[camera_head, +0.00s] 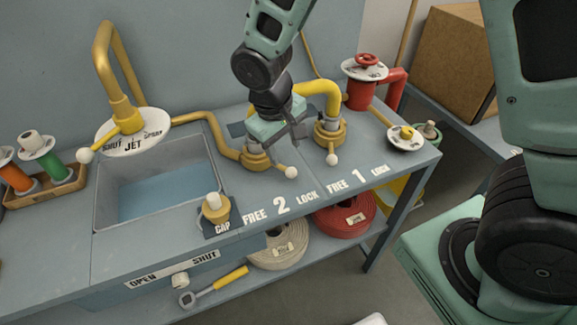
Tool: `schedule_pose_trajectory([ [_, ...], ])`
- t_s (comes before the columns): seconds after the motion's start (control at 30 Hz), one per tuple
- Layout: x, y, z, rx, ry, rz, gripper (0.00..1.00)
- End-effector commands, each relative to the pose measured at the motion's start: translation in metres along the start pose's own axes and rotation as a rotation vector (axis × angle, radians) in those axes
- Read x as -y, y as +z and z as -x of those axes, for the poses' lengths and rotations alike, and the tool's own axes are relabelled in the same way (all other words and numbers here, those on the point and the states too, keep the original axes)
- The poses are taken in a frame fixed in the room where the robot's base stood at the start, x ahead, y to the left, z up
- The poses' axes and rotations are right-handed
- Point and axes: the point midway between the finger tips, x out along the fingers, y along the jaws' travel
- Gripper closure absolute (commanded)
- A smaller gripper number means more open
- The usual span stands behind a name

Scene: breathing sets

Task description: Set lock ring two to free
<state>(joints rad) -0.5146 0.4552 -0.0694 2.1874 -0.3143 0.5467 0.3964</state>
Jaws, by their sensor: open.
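Lock ring two (255,159) is a brass collar on the bench, at the end of a yellow pipe. Its lever runs right and toward the front, ending in a white ball (291,172) nearer the LOCK side of the "FREE 2 LOCK" lettering (281,206). My gripper (294,142) is open, pointing down just above and right of the ring, behind the ball. It partly covers the top of the coupling. I cannot tell whether a finger touches anything; the jaws hold nothing visible.
Lock ring one (329,132) stands close on the right, its white ball (332,159) pointing to the front. A curved yellow pipe (318,90) rises behind my gripper. A capped brass fitting (216,207), a sink (158,190) and a jet spout (118,110) lie left.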

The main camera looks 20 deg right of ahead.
Motion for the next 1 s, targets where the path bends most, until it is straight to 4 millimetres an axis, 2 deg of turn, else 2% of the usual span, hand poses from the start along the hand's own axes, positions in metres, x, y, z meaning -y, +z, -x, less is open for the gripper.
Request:
schedule_pose_trajectory([
  [0.03,0.000,0.001,-0.012,0.006,0.002,0.000,0.52],
  [0.2,0.000,0.001,-0.045,0.004,0.001,0.000,0.52],
  [0.4,0.000,0.000,-0.071,0.003,0.001,-0.001,0.52],
  [0.6,0.000,0.000,-0.081,0.000,0.000,0.000,0.52],
  [0.83,0.000,0.000,-0.082,-0.001,0.000,-0.001,0.52],
  [0.87,0.000,0.000,-0.082,-0.001,0.000,-0.001,0.55],
  [1.0,0.000,0.000,-0.081,-0.001,0.000,-0.001,0.94],
])
